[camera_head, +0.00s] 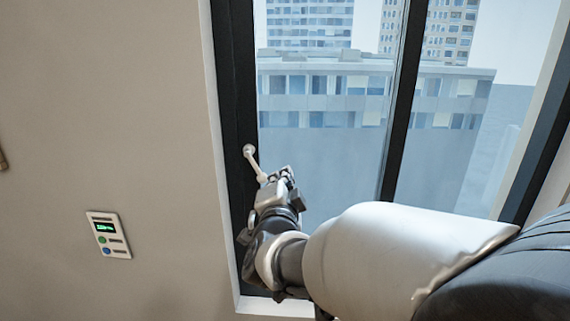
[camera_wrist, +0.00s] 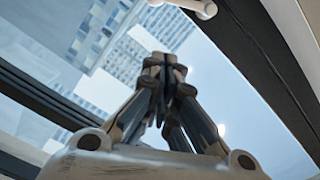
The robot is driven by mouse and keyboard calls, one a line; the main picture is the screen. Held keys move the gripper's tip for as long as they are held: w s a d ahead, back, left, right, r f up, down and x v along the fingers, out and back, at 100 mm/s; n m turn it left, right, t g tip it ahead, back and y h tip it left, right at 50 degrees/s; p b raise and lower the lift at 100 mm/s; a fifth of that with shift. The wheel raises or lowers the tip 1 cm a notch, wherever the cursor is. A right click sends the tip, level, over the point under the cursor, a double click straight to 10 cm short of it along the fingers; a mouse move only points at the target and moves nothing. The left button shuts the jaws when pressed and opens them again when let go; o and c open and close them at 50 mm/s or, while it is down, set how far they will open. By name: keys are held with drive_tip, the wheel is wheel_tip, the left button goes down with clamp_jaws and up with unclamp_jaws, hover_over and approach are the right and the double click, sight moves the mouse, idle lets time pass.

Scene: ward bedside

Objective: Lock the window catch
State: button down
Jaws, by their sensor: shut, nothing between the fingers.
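The window catch (camera_head: 254,163) is a pale lever with a round pivot on the dark left frame of the window. It slants down and to the right from its pivot. A part of the catch (camera_wrist: 203,8) shows at the top edge of that view, apart from the fingertips.
The window (camera_head: 330,185) has dark upright frame bars and glass, with buildings outside. A white sill (camera_head: 275,307) runs below it. A small wall panel (camera_head: 108,234) with a green display and buttons is on the beige wall at left. The wall between panel and window is bare.

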sight(255, 165)
drive_tip(key=shift+w+a+f, duration=0.35)
drive_tip(key=shift+w+a, duration=0.25)
drive_tip(key=shift+w, duration=0.6)
drive_tip(key=shift+w+a+f, duration=0.3)
drive_tip(key=shift+w+a, duration=0.25)
drive_tip(key=shift+w, duration=0.7)
drive_tip(key=shift+w+a+f, duration=0.35)
drive_tip(key=shift+w+a, duration=0.25)
drive_tip(key=shift+w, duration=0.6)
drive_tip(key=shift+f, duration=0.1)
drive_tip(key=shift+a+f+m+b, duration=0.15)
drive_tip(key=shift+m+b, duration=0.25)
drive_tip(key=shift+b, duration=0.4)
